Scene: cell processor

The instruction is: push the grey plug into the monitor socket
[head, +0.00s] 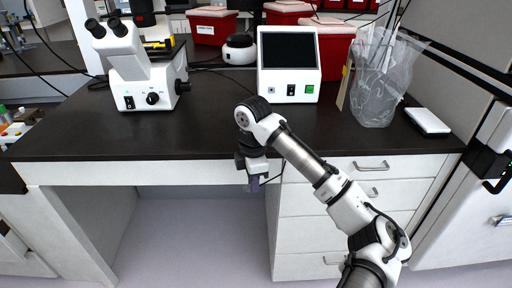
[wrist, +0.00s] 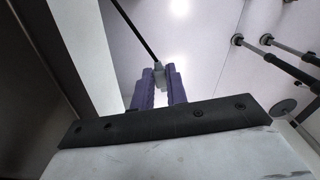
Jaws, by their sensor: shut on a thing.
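My gripper (head: 254,184) hangs just in front of the bench's front edge, below the bench top. In the wrist view its two purple fingers (wrist: 160,88) are shut on the grey plug (wrist: 161,72). A black cable (wrist: 137,32) runs from the plug up and to the left. In the head view the plug is too small to make out. The monitor (head: 290,60) is a white box with a dark screen, standing on the bench behind and above my gripper. A small round socket (head: 271,90) shows at the lower left of its front, apart from the plug.
A microscope (head: 147,66) stands on the left of the black bench (head: 210,128). A clear bag (head: 375,85) and a small white box (head: 427,121) are right of the monitor. Drawers (head: 330,230) are below. The bench top before the monitor is clear.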

